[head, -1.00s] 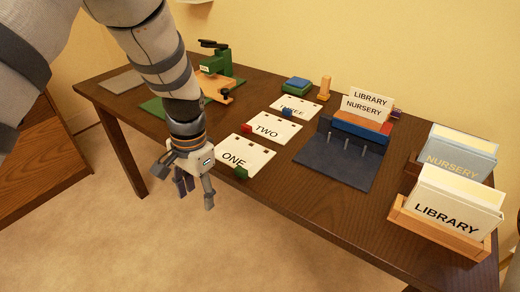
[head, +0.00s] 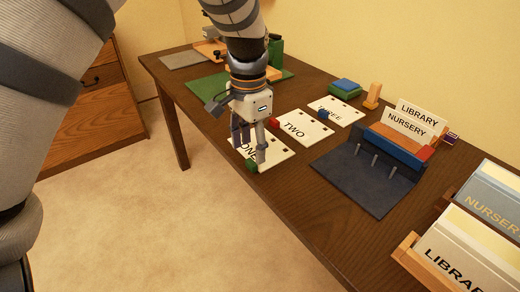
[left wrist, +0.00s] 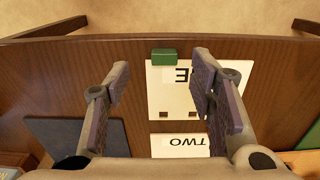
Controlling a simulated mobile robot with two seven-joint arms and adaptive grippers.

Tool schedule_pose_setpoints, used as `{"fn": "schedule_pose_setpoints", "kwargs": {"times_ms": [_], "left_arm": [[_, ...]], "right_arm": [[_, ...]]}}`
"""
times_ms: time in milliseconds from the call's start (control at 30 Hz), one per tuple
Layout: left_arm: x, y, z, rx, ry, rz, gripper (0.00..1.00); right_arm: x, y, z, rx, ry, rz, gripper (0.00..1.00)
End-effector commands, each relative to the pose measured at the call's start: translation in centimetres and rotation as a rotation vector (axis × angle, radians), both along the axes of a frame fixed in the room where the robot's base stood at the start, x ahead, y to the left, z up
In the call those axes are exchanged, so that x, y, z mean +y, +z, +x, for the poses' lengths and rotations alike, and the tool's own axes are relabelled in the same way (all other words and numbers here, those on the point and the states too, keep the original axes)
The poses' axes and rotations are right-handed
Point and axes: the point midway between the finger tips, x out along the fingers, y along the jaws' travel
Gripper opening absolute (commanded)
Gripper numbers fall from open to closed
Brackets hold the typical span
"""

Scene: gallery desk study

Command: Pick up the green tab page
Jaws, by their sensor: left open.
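The green tab page is the white card marked ONE (head: 276,154), lying flat near the desk's front edge with a green tab (head: 252,166) on its edge. My left gripper (head: 250,152) is open and empty over this page, its fingers hiding part of the lettering. In the left wrist view the green tab (left wrist: 164,55) shows between the open fingers, and the page (left wrist: 175,95) lies below, partly behind the right-hand finger. Whether the fingers touch the page cannot be told. My right gripper is not in view.
Pages TWO (head: 305,128) and THREE (head: 341,110), with red and blue tabs, lie behind. A green mat (head: 205,92) lies at the back left.

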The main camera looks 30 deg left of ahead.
Motion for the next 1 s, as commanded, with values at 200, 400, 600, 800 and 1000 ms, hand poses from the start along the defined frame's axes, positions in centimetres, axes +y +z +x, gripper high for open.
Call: {"fn": "schedule_pose_setpoints", "kwargs": {"times_ms": [200, 400, 600, 800, 1000], "left_arm": [[0.5, -3.9, 0.3, 0.005, 0.001, 0.000, 0.50], [0.5, -4.9, 0.3, -0.002, 0.000, 0.001, 0.50], [0.5, -4.8, 0.4, -0.003, 0.000, 0.001, 0.21], [0.5, -4.8, 0.4, -0.002, 0.000, 0.000, 0.03], [0.5, -4.7, 0.4, -0.002, 0.000, 0.000, 0.03]], "right_arm": [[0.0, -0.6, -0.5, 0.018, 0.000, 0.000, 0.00], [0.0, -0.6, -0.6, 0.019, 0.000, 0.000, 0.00], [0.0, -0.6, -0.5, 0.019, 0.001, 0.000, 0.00], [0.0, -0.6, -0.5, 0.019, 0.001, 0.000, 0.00], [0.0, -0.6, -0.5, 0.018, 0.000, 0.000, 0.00]]}}
